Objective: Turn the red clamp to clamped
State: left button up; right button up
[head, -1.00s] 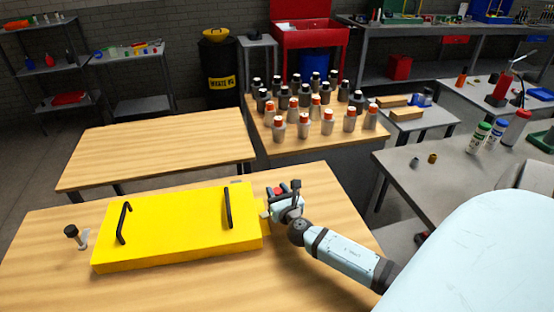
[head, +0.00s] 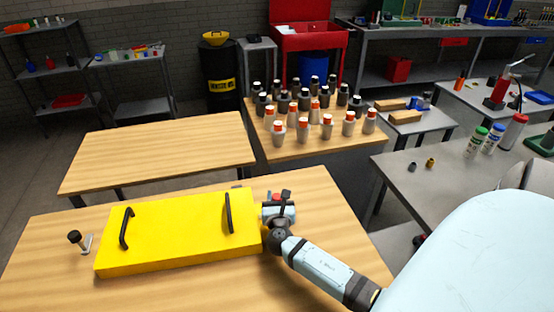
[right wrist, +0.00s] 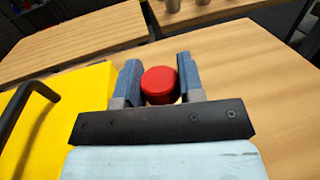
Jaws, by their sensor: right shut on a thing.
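The red clamp's round red knob (right wrist: 159,85) sits between the two blue-grey fingers of my right gripper (right wrist: 157,78) in the right wrist view. The gripper is shut on it. In the head view my right gripper (head: 279,206) is at the right end of the yellow panel (head: 175,228), and only a little red of the clamp (head: 286,193) shows beside it. The lower part of the clamp is mostly hidden by the gripper. My left gripper is not in view.
The panel lies on a wooden table (head: 320,215) and has two black handles (head: 126,228). A black-knobbed clamp (head: 75,238) stands left of the panel. Several capped bottles (head: 303,133) stand on the table behind. The wood right of my gripper is clear.

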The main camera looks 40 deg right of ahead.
jog(key=o, duration=0.9)
jog(key=b+v, duration=0.1)
jog(key=v, duration=1.2)
jog(key=shift+s+a+b, duration=0.3)
